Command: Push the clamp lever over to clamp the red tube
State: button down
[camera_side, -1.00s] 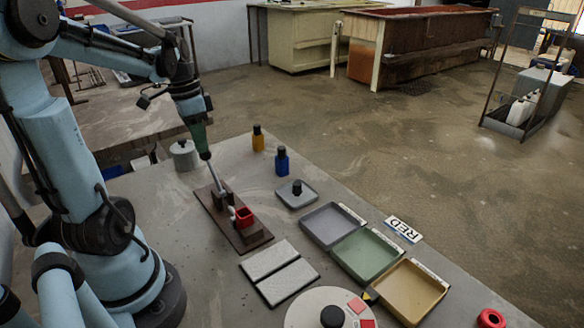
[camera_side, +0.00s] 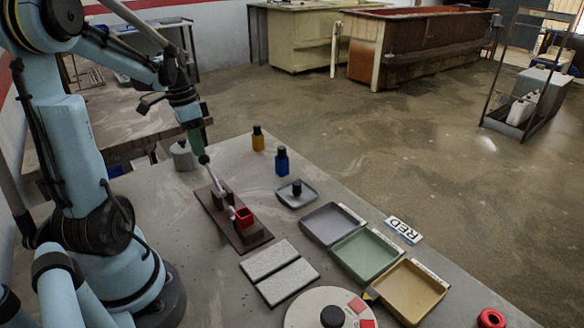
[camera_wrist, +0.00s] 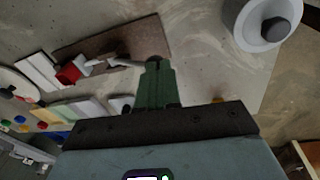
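The red tube (camera_side: 244,216) sits in the clamp on a brown base plate (camera_side: 254,240); it also shows in the wrist view (camera_wrist: 69,74). The pale clamp lever (camera_side: 216,183) slants up and left from the clamp, away from the tube, with a dark knob (camera_side: 204,159) at its end. My gripper (camera_side: 198,151) has green fingers and is at the knob end of the lever, on the side away from the tube. I cannot tell whether it touches the knob. In the wrist view the fingers (camera_wrist: 154,62) are together with nothing between them.
A grey weight-like cylinder (camera_side: 184,156) stands behind the base plate. Yellow (camera_side: 258,140) and blue (camera_side: 282,162) bottles, a small grey tray (camera_side: 309,200) and coloured bins (camera_side: 364,273) are to the right. Two pale slabs (camera_side: 280,273) lie in front.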

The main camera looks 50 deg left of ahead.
jog(key=shift+f, duration=0.1)
jog(key=shift+s+d+r, duration=0.1)
jog(key=shift+d+r, duration=0.05)
jog(key=shift+r, duration=0.3)
jog(key=s+a+r, duration=0.1)
jog(key=a+r, duration=0.5)
jog(key=r, duration=0.4)
jog(key=w+d+f+t+y, duration=0.1)
jog(key=w+d, duration=0.2)
jog(key=d, duration=0.4)
jog(key=w+d+f+t+y, duration=0.1)
jog(key=w+d, duration=0.3)
jog(key=d, duration=0.3)
jog(key=d+f+t, duration=0.2)
jog(key=d, duration=0.6)
jog(key=d+f+n+t, duration=0.1)
jog(key=d+f+t, duration=0.1)
jog(key=d, duration=0.7)
jog(key=shift+f+h, duration=0.3)
jog(key=shift+f, duration=0.2)
